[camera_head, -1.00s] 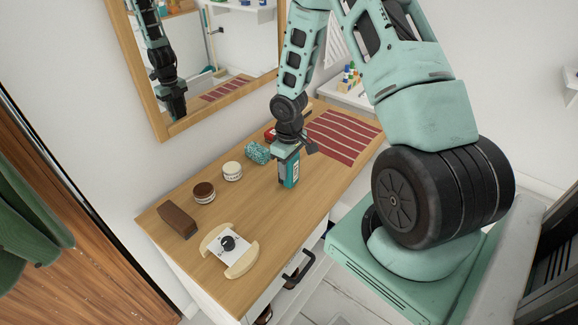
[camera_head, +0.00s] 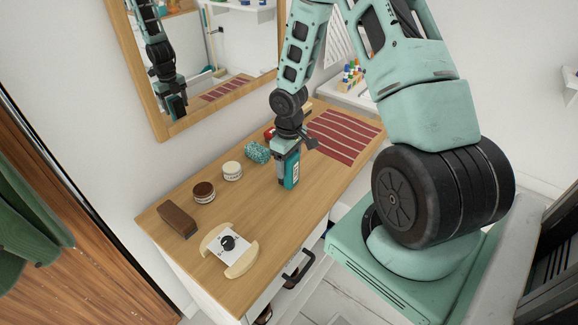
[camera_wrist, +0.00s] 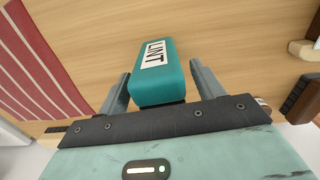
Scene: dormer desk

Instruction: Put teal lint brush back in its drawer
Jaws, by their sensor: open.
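The teal lint brush (camera_head: 292,172) with a white label stands on the wooden desk top. In the wrist view the lint brush (camera_wrist: 160,80) shows its "LINT" label. My gripper (camera_head: 286,170) is over the brush, pointing down. In the wrist view my gripper (camera_wrist: 160,88) has one finger on each side of the brush; the jaws are open, and I cannot tell whether either finger touches it. Below the desk's front edge is a white front with a black handle (camera_head: 298,266); whether this is the brush's drawer I cannot tell.
A teal patterned item (camera_head: 257,152) and a red item (camera_head: 270,134) are close behind my gripper. Two jars (camera_head: 232,171), a brown block (camera_head: 177,220) and a wooden-ended holder (camera_head: 240,262) lie left. A red striped mat (camera_head: 345,135) lies right. A mirror (camera_head: 220,60) backs the desk.

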